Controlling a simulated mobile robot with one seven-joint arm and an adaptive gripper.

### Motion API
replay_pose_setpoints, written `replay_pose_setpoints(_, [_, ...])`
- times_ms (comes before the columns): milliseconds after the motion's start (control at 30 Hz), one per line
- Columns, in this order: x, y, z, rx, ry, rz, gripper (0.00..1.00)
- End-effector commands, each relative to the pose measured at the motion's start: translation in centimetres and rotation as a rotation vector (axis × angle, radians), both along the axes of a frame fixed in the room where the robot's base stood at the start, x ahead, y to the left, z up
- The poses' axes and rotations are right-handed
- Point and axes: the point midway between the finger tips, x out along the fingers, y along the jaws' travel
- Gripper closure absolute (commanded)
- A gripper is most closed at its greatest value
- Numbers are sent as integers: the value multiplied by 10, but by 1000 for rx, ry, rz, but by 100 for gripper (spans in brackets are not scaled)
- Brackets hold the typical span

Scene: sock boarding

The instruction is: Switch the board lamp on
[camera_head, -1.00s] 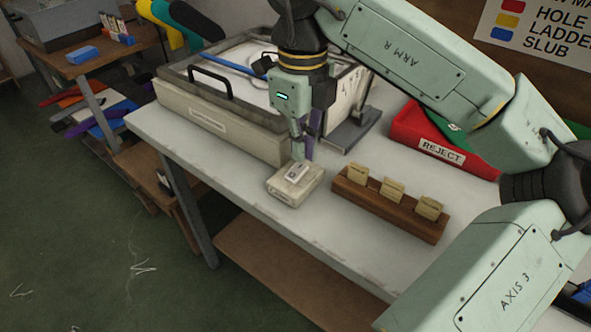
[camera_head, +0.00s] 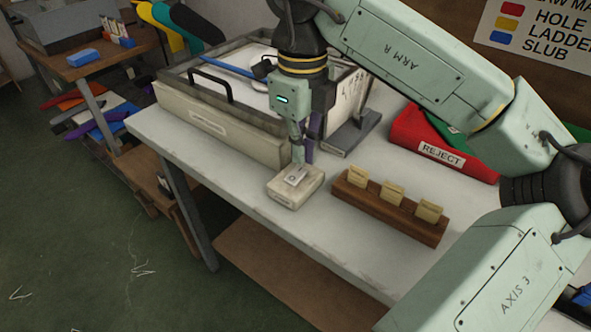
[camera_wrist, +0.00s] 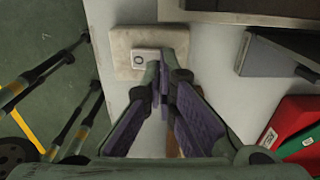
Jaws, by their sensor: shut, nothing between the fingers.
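A small off-white switch box (camera_head: 284,193) sits on the white table near its front edge, with a pale rocker (camera_head: 294,177) on top. In the wrist view the box (camera_wrist: 122,42) is at the upper left, its rocker (camera_wrist: 143,57) bearing a ring mark. My gripper (camera_head: 299,159) points down at the rocker's far end, fingers shut and empty. In the wrist view the purple-padded fingers (camera_wrist: 164,62) meet beside the rocker's right edge. The tips are at or very close to it; I cannot tell if they touch. I cannot tell whether any lamp is lit.
A large framed box (camera_head: 215,122) with a black handle stands behind the switch box. A wooden rack (camera_head: 385,211) with several tan cards is to the right. A red REJECT bin (camera_head: 440,150) is further back right. The table front is clear.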

Motion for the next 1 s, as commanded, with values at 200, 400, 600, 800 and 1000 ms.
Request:
replay_pose_setpoints(200, [0, 0, 0, 0, 0, 0, 100])
replay_pose_setpoints(400, [0, 0, -3, 0, 0, 0, 100])
replay_pose_setpoints(600, [0, 0, -6, 0, 0, 0, 100])
replay_pose_setpoints(800, [0, 0, -10, 0, 0, 0, 100])
replay_pose_setpoints(1000, [0, 0, -12, 0, 0, 0, 100])
